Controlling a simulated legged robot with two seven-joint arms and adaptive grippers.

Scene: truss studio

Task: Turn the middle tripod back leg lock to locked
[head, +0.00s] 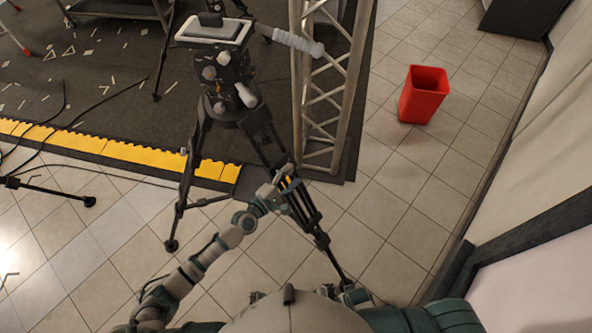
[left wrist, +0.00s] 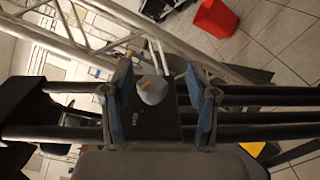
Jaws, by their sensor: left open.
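The black tripod (head: 236,105) stands on the floor at the edge of the dark mat, with its legs spread. One leg (head: 317,228) runs down to the lower right, towards me. My left gripper (head: 285,184) is at the middle of that leg. In the left wrist view, the open left gripper (left wrist: 160,103) has its blue-padded fingers on either side of a grey lock lever (left wrist: 152,90) with a small orange mark. The lever sits on a black block on the leg tubes, apparently clear of both pads. I cannot tell its setting. My right gripper is not in view.
A metal truss (head: 327,85) rises just behind the tripod. A red bin (head: 423,94) stands on the tiles to the right. The mat has a yellow edge strip (head: 140,152), and cables lie at left.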

